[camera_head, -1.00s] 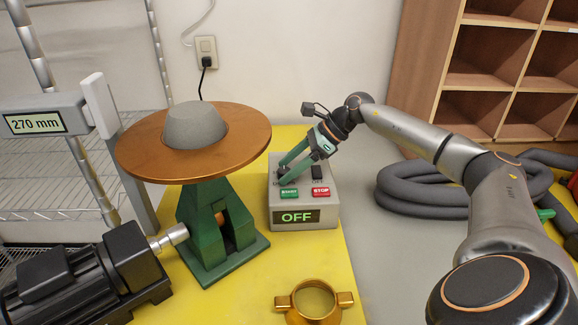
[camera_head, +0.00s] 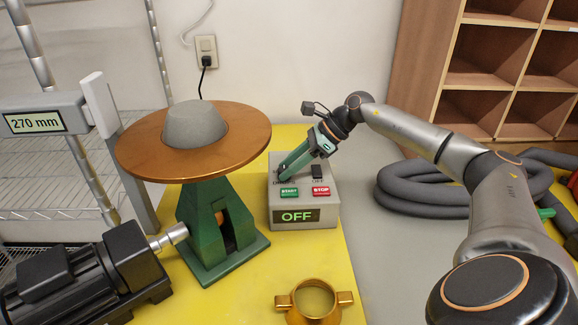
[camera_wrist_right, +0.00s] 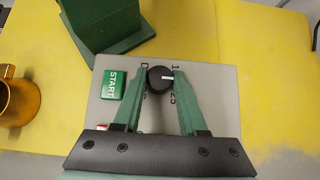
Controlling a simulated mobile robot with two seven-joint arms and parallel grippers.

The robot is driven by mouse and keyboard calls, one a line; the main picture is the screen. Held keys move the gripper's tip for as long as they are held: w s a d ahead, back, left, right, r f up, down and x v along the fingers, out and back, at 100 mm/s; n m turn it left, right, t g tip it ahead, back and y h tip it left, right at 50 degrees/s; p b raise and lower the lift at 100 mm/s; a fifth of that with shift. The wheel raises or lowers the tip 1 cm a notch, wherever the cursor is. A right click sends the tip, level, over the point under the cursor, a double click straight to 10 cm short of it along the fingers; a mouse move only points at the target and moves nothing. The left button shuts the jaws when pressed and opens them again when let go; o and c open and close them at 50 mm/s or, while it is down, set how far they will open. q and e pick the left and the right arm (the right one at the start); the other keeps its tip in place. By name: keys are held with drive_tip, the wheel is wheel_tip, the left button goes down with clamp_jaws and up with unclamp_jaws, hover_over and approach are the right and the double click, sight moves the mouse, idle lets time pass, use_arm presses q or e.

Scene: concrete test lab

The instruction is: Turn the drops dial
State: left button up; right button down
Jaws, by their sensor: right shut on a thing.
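The grey control box (camera_head: 328,210) stands on the yellow table top, with a green START button (camera_head: 289,192), a red STOP button (camera_head: 320,191), a black switch (camera_head: 317,171) and a display (camera_head: 296,216) reading OFF. My right gripper (camera_head: 284,174) reaches down to the left part of its top face. In the right wrist view the round black dial (camera_wrist_right: 157,81), with a white pointer line, sits between the fingertips of my right gripper (camera_wrist_right: 159,84), which are shut on it. In the head view the fingers hide the dial. My left gripper is not in view.
A copper disc (camera_head: 140,150) on a green stand (camera_head: 208,245) is left of the box. A black motor (camera_head: 80,275) lies front left, a gauge (camera_head: 40,122) reading 270 mm above it. A brass ring (camera_head: 313,300) is in front. Grey hose (camera_head: 425,195) lies right.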

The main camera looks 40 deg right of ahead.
drive_tip(key=shift+s+m+t+h+b, duration=0.1)
drive_tip(key=shift+m+t+h+b, duration=0.35)
drive_tip(key=shift+m, duration=0.35)
drive_tip(key=m, duration=0.1)
drive_tip(key=m+t+h, duration=0.1)
drive_tip(key=m+h, duration=0.1)
drive_tip(key=shift+s+a+m+t+h+b, duration=0.1)
drive_tip(key=shift+a+m+t+h+b, duration=0.15)
drive_tip(key=shift+m+t+b, duration=0.15)
drive_tip(key=shift+a+f+m+h+b, duration=0.1)
drive_tip(key=shift+m+h+b, duration=0.8)
drive_tip(key=shift+m+b, duration=0.3)
drive_tip(key=shift+m+t+h+b, duration=0.25)
drive_tip(key=shift+m+h+b, duration=0.05)
drive_tip(key=shift+b, duration=0.1)
drive_tip(key=shift+m, duration=0.3)
drive_tip(key=shift+c, duration=2.3)
unclamp_jaws()
